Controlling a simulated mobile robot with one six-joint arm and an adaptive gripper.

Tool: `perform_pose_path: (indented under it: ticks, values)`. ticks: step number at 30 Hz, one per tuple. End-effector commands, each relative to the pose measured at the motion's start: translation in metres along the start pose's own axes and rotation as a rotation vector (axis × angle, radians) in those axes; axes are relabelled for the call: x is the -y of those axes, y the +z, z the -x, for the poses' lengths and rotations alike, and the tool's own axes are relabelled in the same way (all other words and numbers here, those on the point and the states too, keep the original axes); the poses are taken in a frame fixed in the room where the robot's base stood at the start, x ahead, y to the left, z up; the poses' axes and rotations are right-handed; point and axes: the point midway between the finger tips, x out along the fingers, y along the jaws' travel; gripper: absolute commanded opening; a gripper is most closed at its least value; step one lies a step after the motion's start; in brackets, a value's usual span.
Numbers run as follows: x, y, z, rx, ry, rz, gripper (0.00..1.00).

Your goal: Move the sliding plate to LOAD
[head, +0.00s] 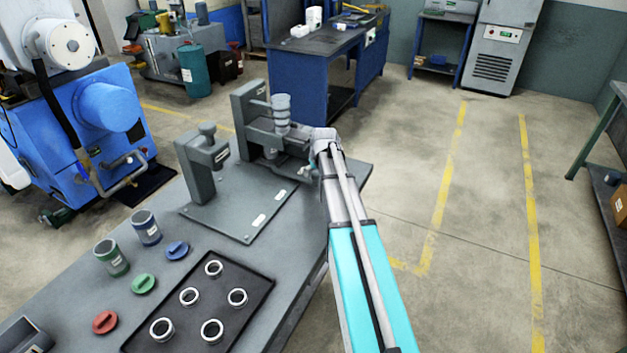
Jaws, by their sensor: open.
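The ring grinder (250,108) is a dark grey machine at the far end of the grey workbench, with a stacked light-grey cylindrical part on its front. The sliding plate seems to be the low grey part (291,160) at its base, partly hidden by my arm. A small white label lies near it, but I cannot read LOAD or tell the plate's position. My gripper (314,168) is at the right of the grinder, close to the plate. It is small and mostly hidden by my wrist; it is open, and I cannot tell whether it touches the plate.
A second grey press-like fixture (203,160) stands left of the grinder on a flat base plate (240,212). A black tray (255,290) with several metal rings lies nearer, beside green and blue cups (147,228) and coloured lids (143,284). Open floor lies right of the bench.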

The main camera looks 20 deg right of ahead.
Motion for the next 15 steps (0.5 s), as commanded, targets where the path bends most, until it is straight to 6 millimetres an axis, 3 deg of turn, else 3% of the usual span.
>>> perform_pose_path:
  ticks: [6,15]
  values:
    - [0.0002,0.0003,-0.0142,0.000,0.000,0.000,0.83]
    - [0.0006,-0.0002,-0.0165,0.000,0.000,0.001,0.83]
